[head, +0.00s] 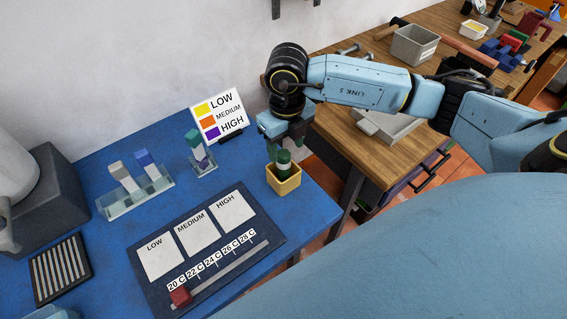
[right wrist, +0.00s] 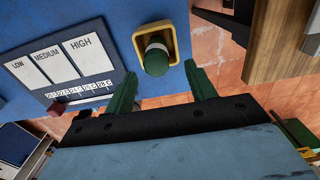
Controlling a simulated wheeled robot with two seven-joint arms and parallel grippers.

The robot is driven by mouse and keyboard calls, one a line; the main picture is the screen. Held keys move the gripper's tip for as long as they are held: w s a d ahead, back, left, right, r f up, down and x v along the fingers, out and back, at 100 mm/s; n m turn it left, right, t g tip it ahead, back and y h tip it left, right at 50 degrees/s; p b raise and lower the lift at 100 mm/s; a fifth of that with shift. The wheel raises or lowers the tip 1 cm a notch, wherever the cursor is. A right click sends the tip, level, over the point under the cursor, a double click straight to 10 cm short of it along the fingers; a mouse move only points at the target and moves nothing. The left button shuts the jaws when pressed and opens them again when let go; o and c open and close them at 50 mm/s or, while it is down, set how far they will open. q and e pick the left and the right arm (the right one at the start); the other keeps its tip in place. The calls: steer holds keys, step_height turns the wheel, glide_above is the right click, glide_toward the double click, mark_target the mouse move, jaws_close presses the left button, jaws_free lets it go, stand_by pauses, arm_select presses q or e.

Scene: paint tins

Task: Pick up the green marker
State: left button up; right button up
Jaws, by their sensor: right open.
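The green marker (head: 284,168) stands upright in a small yellow cup (head: 285,187) near the right edge of the blue table. In the right wrist view the marker (right wrist: 155,57) shows its dark green end inside the yellow cup (right wrist: 139,42). My right gripper (head: 274,153) is at the cup, partly hiding the marker in the head view. In the right wrist view its two green fingers (right wrist: 157,75) are open and apart, with the marker ahead between them and nothing held. My left gripper is not in view.
A dark board (head: 165,267) with LOW, MEDIUM and HIGH panels and a red slider lies left of the cup. A colour-key sign (head: 219,114) and clear racks (head: 136,194) stand behind. A wooden bench (head: 345,133) with a grey tray is to the right, across a gap.

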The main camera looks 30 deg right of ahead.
mark_target(284, 153)
steer(key=shift+w+a+f, duration=0.1)
steer(key=shift+a+f, duration=0.05)
steer(key=shift+f, duration=1.2)
steer(key=shift+w+a+f, duration=0.1)
steer(key=shift+f, duration=1.25)
steer(key=shift+c, duration=0.3)
steer(key=c, duration=1)
